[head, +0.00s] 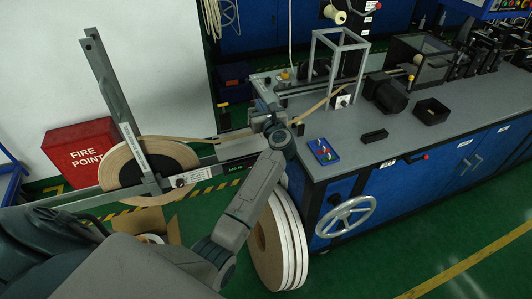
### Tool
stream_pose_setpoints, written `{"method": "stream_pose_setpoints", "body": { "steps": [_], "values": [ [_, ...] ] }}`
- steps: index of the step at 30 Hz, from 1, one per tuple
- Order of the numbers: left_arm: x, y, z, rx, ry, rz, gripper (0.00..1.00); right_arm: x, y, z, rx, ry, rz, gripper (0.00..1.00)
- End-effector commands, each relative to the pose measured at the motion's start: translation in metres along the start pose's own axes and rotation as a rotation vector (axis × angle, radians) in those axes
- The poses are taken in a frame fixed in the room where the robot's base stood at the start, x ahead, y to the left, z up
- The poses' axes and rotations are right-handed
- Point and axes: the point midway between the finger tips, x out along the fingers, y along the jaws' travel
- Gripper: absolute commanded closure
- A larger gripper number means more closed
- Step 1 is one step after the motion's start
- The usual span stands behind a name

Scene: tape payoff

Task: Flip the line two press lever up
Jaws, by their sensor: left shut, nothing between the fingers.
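My left gripper (266,112) is at the left end of the workbench (430,135), by the end of the tape payoff arm (235,148). It is shut and looks empty; my own wrist hides part of it. I cannot make out which part is the line two press lever, or its position. A small dark knob on a white plate (342,101) stands on the bench beside the tan tape. A similar knob plate (195,177) is on the payoff arm. My right gripper is not in view.
A tape reel (180,155) sits on the payoff at left.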

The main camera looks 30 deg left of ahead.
Motion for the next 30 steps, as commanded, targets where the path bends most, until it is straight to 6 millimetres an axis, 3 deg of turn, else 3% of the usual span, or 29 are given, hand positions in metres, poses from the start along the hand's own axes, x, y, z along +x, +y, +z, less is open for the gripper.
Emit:
{"method": "stream_pose_setpoints", "body": {
  "steps": [15,30],
  "values": [
    [0.043,0.000,0.012,0.000,-0.001,0.001,1.00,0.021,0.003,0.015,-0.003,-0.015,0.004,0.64],
    [0.050,0.000,0.013,-0.001,0.000,0.000,1.00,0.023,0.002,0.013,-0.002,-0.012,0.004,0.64]
  ]
}}
